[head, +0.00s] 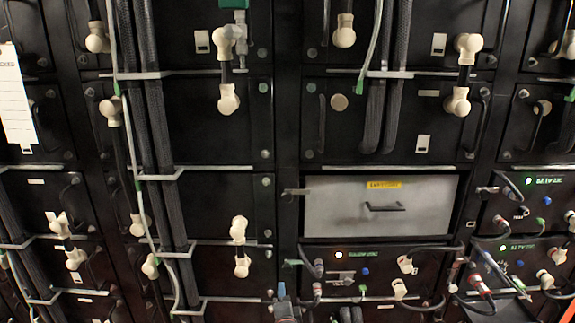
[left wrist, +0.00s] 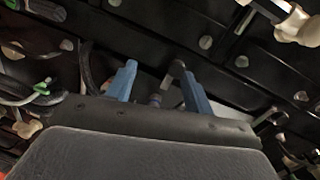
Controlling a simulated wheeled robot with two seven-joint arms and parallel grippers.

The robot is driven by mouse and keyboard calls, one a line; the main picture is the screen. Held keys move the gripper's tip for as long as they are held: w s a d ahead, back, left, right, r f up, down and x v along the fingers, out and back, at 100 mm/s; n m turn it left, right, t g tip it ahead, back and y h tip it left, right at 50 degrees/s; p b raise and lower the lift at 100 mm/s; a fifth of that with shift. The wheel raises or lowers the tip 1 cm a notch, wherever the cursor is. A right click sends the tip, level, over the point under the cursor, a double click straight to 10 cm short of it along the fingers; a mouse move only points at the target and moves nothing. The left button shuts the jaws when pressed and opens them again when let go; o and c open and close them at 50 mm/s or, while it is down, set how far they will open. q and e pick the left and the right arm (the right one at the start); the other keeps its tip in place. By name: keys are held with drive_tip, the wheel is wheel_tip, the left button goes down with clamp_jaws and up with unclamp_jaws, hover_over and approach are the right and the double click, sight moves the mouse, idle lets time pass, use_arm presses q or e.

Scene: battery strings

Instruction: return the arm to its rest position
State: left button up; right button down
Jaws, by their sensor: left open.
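My left gripper (head: 282,291) shows at the bottom centre of the head view, in front of the lower part of the battery rack. Only a blue fingertip and a bit of the dark gripper body show there. In the left wrist view its two blue fingers (left wrist: 159,84) stand apart with nothing held between them. A dark rod-like part of the rack shows behind the gap; I cannot tell its distance. My right gripper is not in view.
Black battery modules with pale connectors (head: 238,229) and hanging cables fill the view. A grey drawer panel (head: 340,215) with a yellow label is right of centre. Below it, a lit module (head: 345,265) has cables sticking out. Metal rails (head: 215,169) cross the rack front.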

use_arm(q)
drive_tip(key=s+a+f+n+g+h, duration=0.1)
drive_tip(key=s+a+f+n+g, duration=0.4)
drive_tip(key=f, duration=0.4)
drive_tip(key=s+a+f+n+g, duration=0.35)
drive_tip(key=s+f+n, duration=0.3)
drive_tip(key=f, duration=0.35)
drive_tip(key=s+a+f+g, duration=0.2)
drive_tip(key=s+f, duration=0.4)
drive_tip(key=s, duration=0.4)
drive_tip(key=s+a+f+n+g, duration=0.1)
drive_tip(key=s+a+f+g, duration=0.1)
drive_tip(key=s+f, duration=0.4)
drive_tip(key=s+a+f+g+h, duration=0.1)
drive_tip(key=s+f, duration=0.5)
drive_tip(key=s, duration=1)
drive_tip(key=shift+s+a+n+g, duration=0.2)
drive_tip(key=shift+a+n+g, duration=0.15)
drive_tip(key=shift+a+g, duration=0.5)
drive_tip(key=shift+a+f, duration=0.1)
drive_tip(key=shift+f, duration=0.05)
